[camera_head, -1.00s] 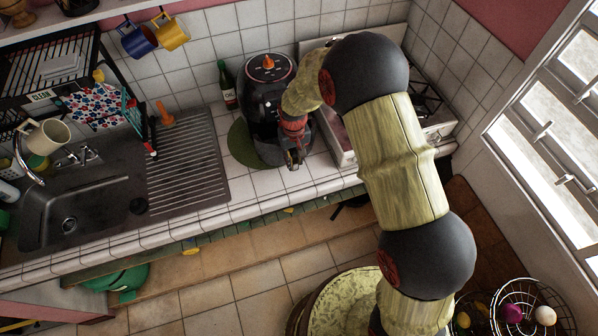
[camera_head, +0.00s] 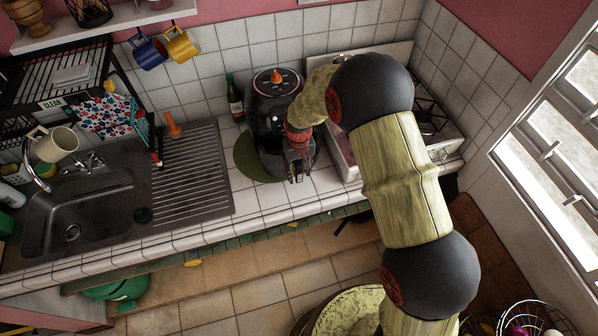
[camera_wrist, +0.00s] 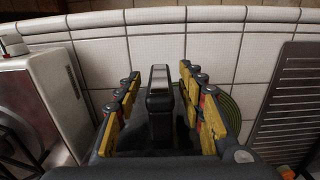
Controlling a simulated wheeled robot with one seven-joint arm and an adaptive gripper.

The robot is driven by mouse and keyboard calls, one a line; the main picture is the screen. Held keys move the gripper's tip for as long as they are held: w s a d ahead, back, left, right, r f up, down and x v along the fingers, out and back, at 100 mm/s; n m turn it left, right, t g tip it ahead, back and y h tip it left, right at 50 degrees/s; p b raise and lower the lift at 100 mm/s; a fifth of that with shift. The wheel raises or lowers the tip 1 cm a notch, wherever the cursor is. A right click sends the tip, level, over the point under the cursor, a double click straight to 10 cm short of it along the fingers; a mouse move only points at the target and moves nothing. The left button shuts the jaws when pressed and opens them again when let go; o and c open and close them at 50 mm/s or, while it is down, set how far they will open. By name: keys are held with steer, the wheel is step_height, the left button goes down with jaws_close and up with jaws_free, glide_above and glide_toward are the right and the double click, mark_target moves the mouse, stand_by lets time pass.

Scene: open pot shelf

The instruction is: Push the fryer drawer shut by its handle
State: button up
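The black fryer (camera_head: 270,112) stands upright on the tiled counter, with an orange knob on top. Its front is partly hidden by my arm and gripper, so I cannot tell from the head view how far its drawer is out. My gripper (camera_head: 298,172) is low at the fryer's front right side. In the wrist view, the dark handle (camera_wrist: 160,105) with a pale grey top strip stands between the yellow and red fingers of my gripper (camera_wrist: 162,90). Gaps show on both sides, so the fingers straddle the handle without visibly gripping it.
A stove (camera_head: 425,125) stands close to the fryer's right. A green bottle (camera_head: 235,98) is behind it at left, and a green round mat (camera_head: 252,163) lies under its left side. The ribbed drainboard (camera_head: 190,170) and sink (camera_head: 80,215) lie further left.

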step_height(320, 180, up, 12)
stand_by(0.6)
